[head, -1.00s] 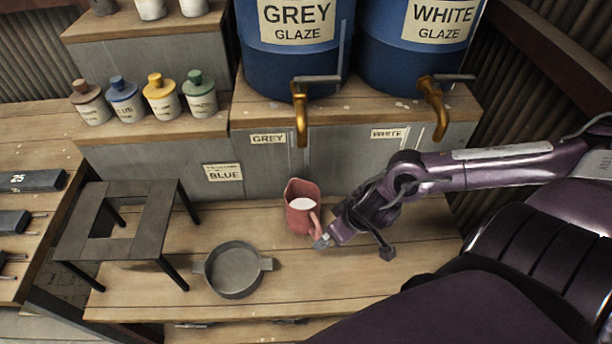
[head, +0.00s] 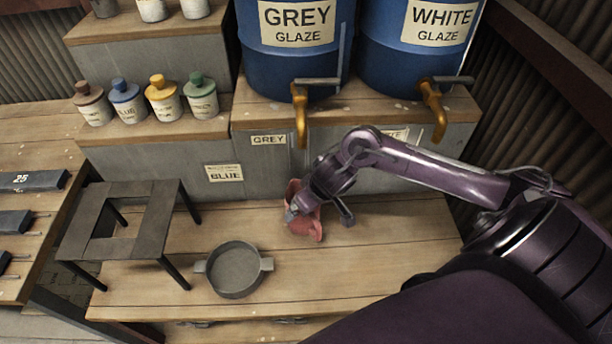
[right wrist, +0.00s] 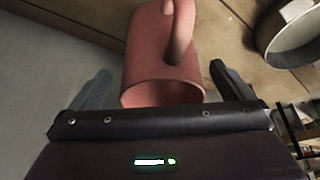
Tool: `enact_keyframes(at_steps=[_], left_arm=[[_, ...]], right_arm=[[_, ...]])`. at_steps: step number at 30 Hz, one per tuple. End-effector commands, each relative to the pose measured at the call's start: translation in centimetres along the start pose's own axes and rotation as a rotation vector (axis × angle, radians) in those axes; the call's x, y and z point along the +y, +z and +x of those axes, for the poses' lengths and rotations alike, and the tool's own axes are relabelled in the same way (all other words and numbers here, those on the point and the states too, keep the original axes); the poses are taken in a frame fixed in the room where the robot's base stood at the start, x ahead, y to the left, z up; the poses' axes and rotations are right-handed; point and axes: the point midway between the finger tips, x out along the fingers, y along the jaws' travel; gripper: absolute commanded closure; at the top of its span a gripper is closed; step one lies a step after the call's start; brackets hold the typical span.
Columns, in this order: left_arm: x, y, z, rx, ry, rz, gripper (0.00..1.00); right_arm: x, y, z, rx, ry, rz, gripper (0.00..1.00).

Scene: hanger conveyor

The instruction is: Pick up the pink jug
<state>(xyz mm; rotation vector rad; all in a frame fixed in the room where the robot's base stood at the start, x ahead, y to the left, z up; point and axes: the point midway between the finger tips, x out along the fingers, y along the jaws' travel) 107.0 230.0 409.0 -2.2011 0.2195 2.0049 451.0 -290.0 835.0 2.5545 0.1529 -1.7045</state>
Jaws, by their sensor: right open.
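The pink jug (head: 308,230) stands on the wooden bench in the head view, largely hidden behind my right gripper (head: 305,212). The fingers are open, one on each side of the jug, with a gap visible on both sides. Whether the jug still holds the white liquid cannot be seen now. My left gripper is in neither view.
A grey two-handled pan (head: 235,270) sits left of the jug and a dark metal stand (head: 120,222) further left. Behind are a grey block (head: 250,170) and blue glaze barrels (head: 292,60) with brass taps (head: 300,115). The bench front right is clear.

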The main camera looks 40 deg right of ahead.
Motion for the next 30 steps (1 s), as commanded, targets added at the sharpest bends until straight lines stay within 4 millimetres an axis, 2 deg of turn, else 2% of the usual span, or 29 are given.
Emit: enact_keyframes(at_steps=[2,3,7,16,30], left_arm=[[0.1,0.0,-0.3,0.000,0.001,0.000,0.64],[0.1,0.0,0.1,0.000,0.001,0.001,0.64],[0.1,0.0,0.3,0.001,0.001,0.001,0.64],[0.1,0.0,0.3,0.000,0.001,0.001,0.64],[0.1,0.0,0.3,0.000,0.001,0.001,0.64]], right_arm=[[-0.2,-1.5,0.3,0.003,-0.004,0.002,0.00],[-0.1,-0.9,1.4,-0.004,-0.003,0.001,0.00],[-0.1,-0.9,3.0,-0.003,-0.001,0.000,0.00],[0.0,-0.9,3.4,-0.001,0.000,-0.001,0.00],[0.0,-0.9,3.4,-0.001,0.000,-0.001,0.60]])
